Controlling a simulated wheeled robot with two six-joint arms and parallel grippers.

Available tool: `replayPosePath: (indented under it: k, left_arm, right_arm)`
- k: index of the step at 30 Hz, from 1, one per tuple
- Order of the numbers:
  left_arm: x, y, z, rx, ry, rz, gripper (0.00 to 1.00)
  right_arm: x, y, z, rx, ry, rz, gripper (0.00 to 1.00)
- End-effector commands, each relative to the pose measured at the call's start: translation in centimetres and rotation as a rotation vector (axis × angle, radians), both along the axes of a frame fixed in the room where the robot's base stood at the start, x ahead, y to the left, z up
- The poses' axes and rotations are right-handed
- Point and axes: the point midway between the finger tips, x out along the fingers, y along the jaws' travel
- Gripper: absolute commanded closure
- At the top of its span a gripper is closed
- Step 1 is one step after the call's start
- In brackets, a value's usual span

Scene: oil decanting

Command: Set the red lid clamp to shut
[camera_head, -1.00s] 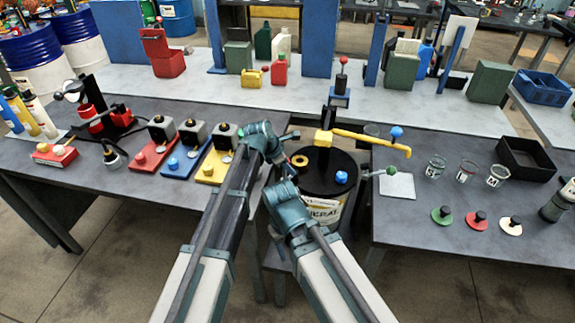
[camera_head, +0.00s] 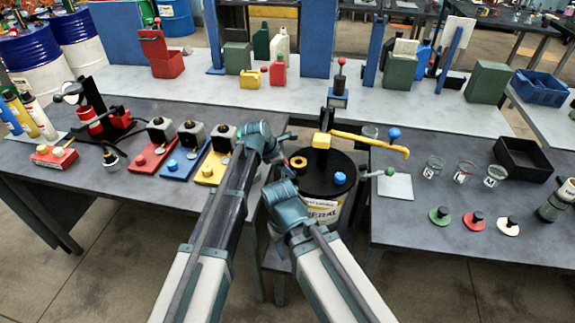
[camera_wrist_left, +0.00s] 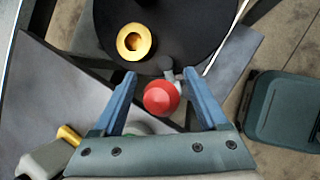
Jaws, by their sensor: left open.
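The red lid clamp shows as a round red knob (camera_wrist_left: 161,97) in the left wrist view, at the edge of the black drum lid (camera_wrist_left: 165,30). My left gripper (camera_wrist_left: 160,78) is open, with one finger on each side of the knob and visible gaps between. In the head view my left gripper (camera_head: 276,158) is at the left edge of the drum (camera_head: 322,212), partly covered by my own arm, and the clamp is hidden there. Whether the clamp is open or shut cannot be told. My right arm comes in beside the left one; its gripper fingers do not show.
A brass ring (camera_wrist_left: 134,42) sits on the lid close to the knob. A pump with a yellow spout (camera_head: 365,140) rises behind the drum. Colored bases with switches (camera_head: 210,167) stand left, and glass cups (camera_head: 465,172) stand right, on the grey tables.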

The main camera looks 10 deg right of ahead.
Motion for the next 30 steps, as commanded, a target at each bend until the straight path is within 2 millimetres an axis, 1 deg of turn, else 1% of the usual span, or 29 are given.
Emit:
replayPosePath:
  k: [1,5,19,24,30]
  left_arm:
    - [-0.3,0.3,1.0,0.0,0.0,0.001,0.24]
    - [-0.8,1.0,2.7,0.0,0.0,0.001,0.24]
    - [-3.1,4.2,9.7,0.0,0.0,0.001,0.24]
    - [-3.6,4.9,10.9,0.0,0.0,0.0,0.24]
    - [-3.6,5.1,11.0,0.0,0.0,-0.001,0.24]
  right_arm:
    - [0.0,0.0,1.0,0.0,0.0,0.0,0.5]
    - [0.0,0.0,2.6,0.0,0.0,0.0,0.5]
    - [0.0,0.0,9.7,0.0,0.0,0.001,0.5]
    - [0.0,0.0,10.9,0.0,0.0,0.002,0.5]
    - [0.0,0.0,11.0,0.0,0.0,0.002,0.5]
